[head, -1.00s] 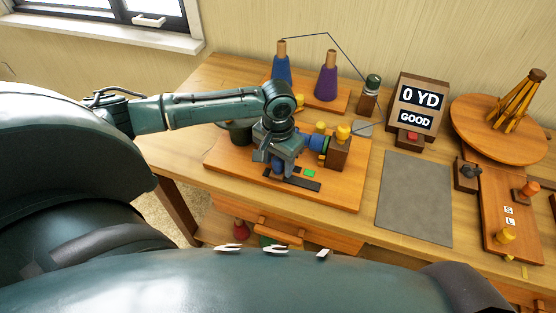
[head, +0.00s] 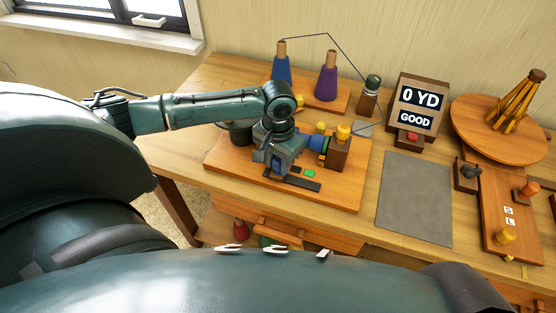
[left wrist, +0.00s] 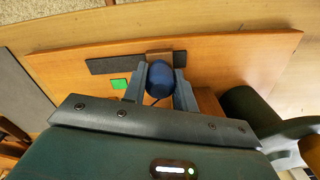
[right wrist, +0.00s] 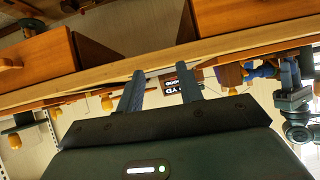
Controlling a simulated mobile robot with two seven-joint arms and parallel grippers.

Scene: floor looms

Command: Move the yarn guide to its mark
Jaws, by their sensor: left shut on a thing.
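The yarn guide shows as a dark blue rounded knob (left wrist: 160,78) between the fingers of my left gripper (left wrist: 162,82) in the left wrist view. A brown block (left wrist: 159,55) sits beside it at the dark slotted strip (left wrist: 108,65). My left gripper also shows over the wooden board in the head view (head: 273,168), shut on the guide, which it mostly hides there. A green square mark (head: 309,173) lies on the board beside the strip, to the right of the gripper in the head view, and apart from the guide. My right gripper (right wrist: 160,80) is open and empty.
The wooden winder board (head: 340,198) carries a brown block with a yellow knob (head: 343,133) right of the gripper. Yarn cones (head: 327,77) stand behind. A "0 YD GOOD" display (head: 417,105) and grey mat (head: 415,200) lie to the right.

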